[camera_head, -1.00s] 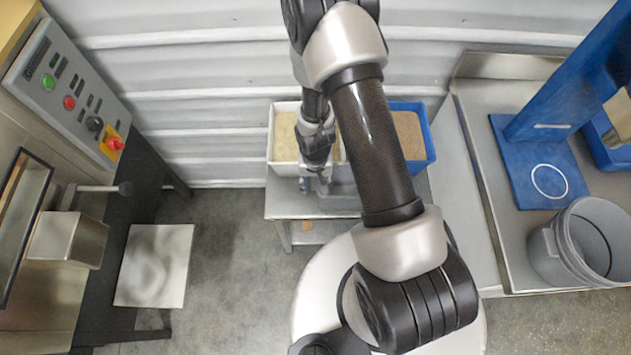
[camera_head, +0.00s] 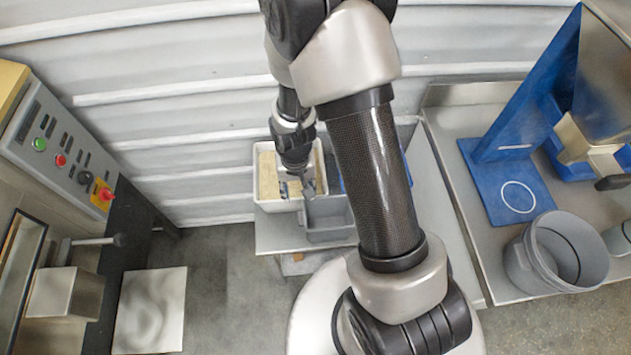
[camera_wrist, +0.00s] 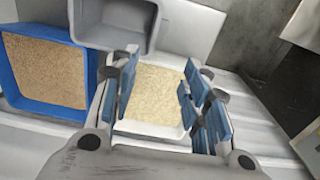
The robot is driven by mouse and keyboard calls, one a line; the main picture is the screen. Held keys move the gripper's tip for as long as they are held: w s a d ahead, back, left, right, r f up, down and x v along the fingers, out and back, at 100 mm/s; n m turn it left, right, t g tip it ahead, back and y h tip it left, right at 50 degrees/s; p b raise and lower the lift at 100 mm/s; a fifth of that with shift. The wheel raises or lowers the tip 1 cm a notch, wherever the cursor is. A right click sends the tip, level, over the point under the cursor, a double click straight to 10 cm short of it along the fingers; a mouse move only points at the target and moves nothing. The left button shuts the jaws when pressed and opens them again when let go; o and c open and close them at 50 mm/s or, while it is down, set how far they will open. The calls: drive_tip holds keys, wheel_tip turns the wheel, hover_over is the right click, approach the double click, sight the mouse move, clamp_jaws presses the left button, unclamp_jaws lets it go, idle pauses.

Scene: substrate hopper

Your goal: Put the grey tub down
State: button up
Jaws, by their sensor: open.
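The grey tub (camera_head: 330,232) stands upright on a small metal table, in front of the feed bins. It also shows at the top of the wrist view (camera_wrist: 112,42), apart from my fingers. My gripper (camera_head: 298,187) is open and empty, above the front part of the white bin (camera_head: 275,205) and up and left of the tub. In the wrist view, the blue pads of my gripper (camera_wrist: 160,92) are spread wide, with the white bin of pale grain (camera_wrist: 152,92) beyond them. My arm hides part of the tub's right side in the head view.
A blue bin (camera_wrist: 88,60) of brown grain sits beside the white bin. A control panel (camera_head: 65,150) stands at left. At right, a steel bench (camera_head: 455,185) carries a blue stand (camera_head: 510,190) and a grey bucket (camera_head: 520,265). The small table (camera_head: 272,238) has little bare room.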

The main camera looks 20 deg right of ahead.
drive_tip(key=s+r+n+t, duration=0.1)
drive_tip(key=s+r, duration=0.1)
drive_tip(key=r, duration=0.9)
drive_tip(key=s+r+n+t, duration=0.1)
drive_tip(key=s+r, duration=0.1)
drive_tip(key=r, duration=0.8)
drive_tip(key=s+r+n+t, duration=0.1)
drive_tip(key=s+r+t, duration=0.1)
drive_tip(key=s+r, duration=0.8)
drive_tip(key=shift+s+r, duration=0.3)
drive_tip(key=shift+s, duration=0.75)
